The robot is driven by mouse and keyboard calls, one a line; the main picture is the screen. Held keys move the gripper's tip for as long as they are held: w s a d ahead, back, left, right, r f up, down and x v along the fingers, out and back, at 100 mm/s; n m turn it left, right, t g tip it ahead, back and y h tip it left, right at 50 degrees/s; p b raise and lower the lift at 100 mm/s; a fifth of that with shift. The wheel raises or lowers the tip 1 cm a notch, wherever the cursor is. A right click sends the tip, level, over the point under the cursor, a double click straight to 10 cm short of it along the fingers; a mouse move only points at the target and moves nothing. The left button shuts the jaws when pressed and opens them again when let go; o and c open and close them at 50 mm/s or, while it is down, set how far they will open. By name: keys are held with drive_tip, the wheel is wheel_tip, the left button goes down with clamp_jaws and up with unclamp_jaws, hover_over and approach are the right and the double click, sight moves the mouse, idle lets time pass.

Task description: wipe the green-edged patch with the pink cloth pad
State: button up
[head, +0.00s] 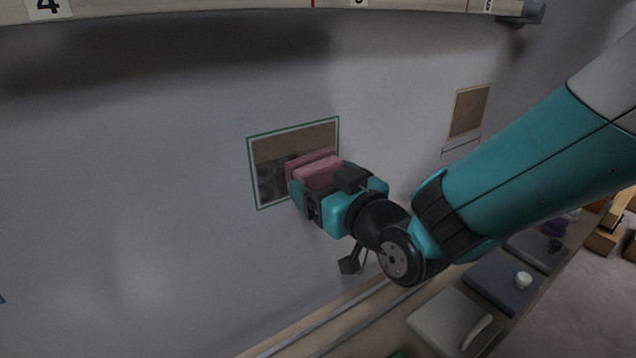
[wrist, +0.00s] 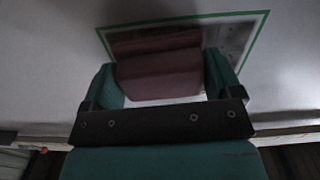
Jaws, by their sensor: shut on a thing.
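The green-edged patch (head: 265,148) is on the grey wall in the head view. Its upper part is brown and its lower left is dark and smudged. My gripper (head: 308,188) is shut on the pink cloth pad (head: 318,170) in front of the patch's lower right. The pad hides that part of the patch and looks against it or very close; contact cannot be told for sure. In the wrist view the pad (wrist: 160,75) sits between my gripper's two teal fingers (wrist: 163,85), with the green edge of the patch (wrist: 262,32) beyond it.
A second brown patch (head: 468,112) is on the wall to the right. A numbered beam (head: 200,8) runs along the top. The wall on the left is clear.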

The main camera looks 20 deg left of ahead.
sight(305, 181)
drive_tip(key=shift+w+d+f+b, duration=0.15)
drive_tip(key=shift+w+d+b, duration=0.4)
drive_tip(key=shift+w+d, duration=0.3)
drive_tip(key=shift+w, duration=0.1)
drive_tip(key=shift+w+r+b, duration=0.2)
drive_tip(key=shift+r+b, duration=0.1)
drive_tip(key=shift+r, duration=1)
drive_tip(key=shift+s+a+p, duration=0.9)
drive_tip(key=shift+s+p, duration=0.25)
drive_tip(key=shift+p, duration=0.1)
drive_tip(key=shift+s+a+f, duration=0.25)
drive_tip(key=shift+s+a, duration=0.05)
drive_tip(key=shift+s, duration=0.05)
drive_tip(key=shift+s+a+p, duration=0.6)
drive_tip(key=shift+s+a, duration=0.25)
drive_tip(key=shift+s, duration=0.15)
drive_tip(key=shift+s+a+f+b, duration=0.2)
drive_tip(key=shift+s+a+b, duration=0.25)
drive_tip(key=shift+b, duration=0.6)
drive_tip(key=shift+s+a+r+b, duration=0.2)
drive_tip(key=shift+s+a+b, duration=0.45)
drive_tip(key=shift+b, duration=0.45)
